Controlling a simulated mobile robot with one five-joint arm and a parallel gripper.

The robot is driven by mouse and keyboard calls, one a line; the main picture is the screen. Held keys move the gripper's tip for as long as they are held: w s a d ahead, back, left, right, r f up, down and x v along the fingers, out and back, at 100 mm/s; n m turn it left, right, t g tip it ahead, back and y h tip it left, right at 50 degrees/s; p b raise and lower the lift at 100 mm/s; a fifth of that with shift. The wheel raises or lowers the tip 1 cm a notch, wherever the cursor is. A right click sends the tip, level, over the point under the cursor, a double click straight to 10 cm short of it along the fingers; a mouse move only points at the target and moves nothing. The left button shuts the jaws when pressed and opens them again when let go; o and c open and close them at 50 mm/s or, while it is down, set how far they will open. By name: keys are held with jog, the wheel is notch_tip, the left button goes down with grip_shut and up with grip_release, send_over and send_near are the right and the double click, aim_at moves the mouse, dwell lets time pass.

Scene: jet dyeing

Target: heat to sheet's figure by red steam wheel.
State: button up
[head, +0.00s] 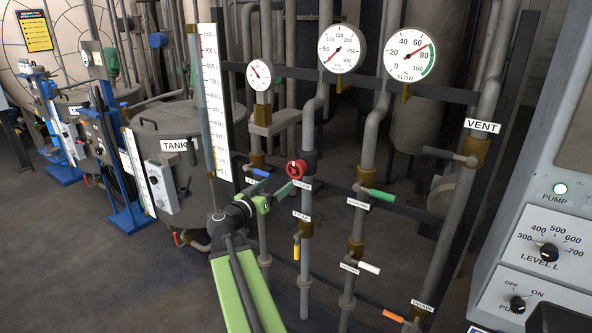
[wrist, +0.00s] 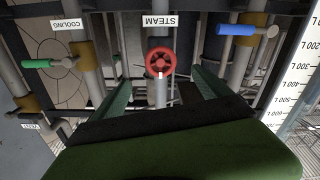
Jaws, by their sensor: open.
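The red steam wheel (head: 297,169) is on a vertical pipe in the middle of the valve rack. In the wrist view the red wheel (wrist: 161,62) is under an upside-down STEAM label (wrist: 160,20). My gripper (head: 280,187) is open and close in front of the wheel. In the wrist view my gripper (wrist: 160,80) has one finger each side of the wheel, with a visible gap; I cannot tell any contact. A middle dial (head: 341,48) has its needle low on the left; its unit is too small to read. I cannot make out a sheet with a figure.
A blue lever (head: 258,172) and a green lever (head: 382,195) flank the wheel. The flow dial (head: 410,53) reads nearly 80. A control panel (head: 545,225) with a lit pump lamp stands right. A tank (head: 165,125) stands left. Open floor lies at lower left.

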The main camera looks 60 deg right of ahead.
aim_at(293, 172)
jog(key=d, duration=1.2)
jog(key=shift+d, duration=0.2)
jog(key=shift+c, duration=0.2)
